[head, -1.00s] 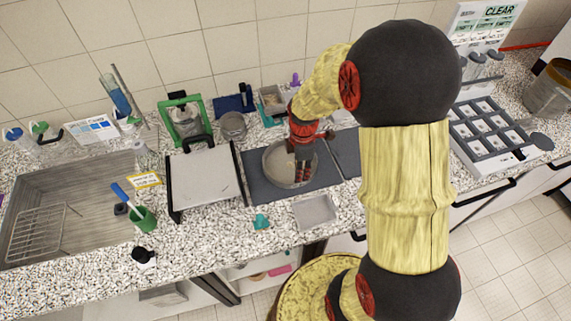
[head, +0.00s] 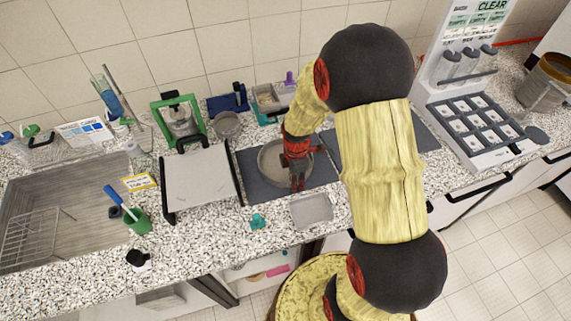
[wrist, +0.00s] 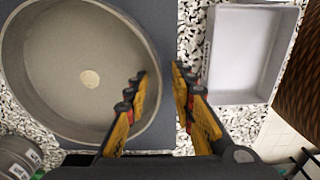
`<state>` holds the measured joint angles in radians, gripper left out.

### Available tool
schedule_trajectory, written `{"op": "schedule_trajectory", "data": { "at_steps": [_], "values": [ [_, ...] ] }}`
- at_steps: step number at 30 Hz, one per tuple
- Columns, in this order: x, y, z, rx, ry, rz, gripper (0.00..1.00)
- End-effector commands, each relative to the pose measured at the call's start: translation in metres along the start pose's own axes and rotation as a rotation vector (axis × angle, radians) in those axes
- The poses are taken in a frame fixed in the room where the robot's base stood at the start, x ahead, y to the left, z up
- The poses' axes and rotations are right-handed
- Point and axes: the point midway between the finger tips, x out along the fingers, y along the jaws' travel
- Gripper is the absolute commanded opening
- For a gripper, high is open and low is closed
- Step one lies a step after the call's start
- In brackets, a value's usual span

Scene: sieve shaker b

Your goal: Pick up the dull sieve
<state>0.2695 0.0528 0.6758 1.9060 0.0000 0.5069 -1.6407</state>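The dull sieve (head: 270,157), a round grey-beige pan with a pale spot on its floor, sits on a dark mat (head: 256,190) on the counter. It fills the left of the wrist view (wrist: 60,60). My gripper (head: 297,184) is at its front-right rim and hides part of it in the head view. In the wrist view my gripper (wrist: 159,75) has one finger over the sieve's inside and the other outside, with the wall between them. A gap shows between the fingers, and I see no clear grip on the wall.
A flat pale board with black handles (head: 200,180) stands left of the mat. A small metal pot (head: 227,125) is behind, and a teal piece (head: 258,221) lies in front.

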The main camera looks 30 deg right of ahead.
Motion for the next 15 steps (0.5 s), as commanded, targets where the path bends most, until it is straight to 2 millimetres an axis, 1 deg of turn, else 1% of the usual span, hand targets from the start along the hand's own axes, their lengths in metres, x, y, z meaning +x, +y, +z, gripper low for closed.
{"op": "schedule_trajectory", "data": {
  "at_steps": [2, 15],
  "values": [
    [-0.0004, -0.0001, 0.0001, 0.000, 0.000, 0.000, 0.25],
    [-0.0006, -0.0001, 0.0000, 0.000, 0.000, 0.000, 0.01]
  ]
}}
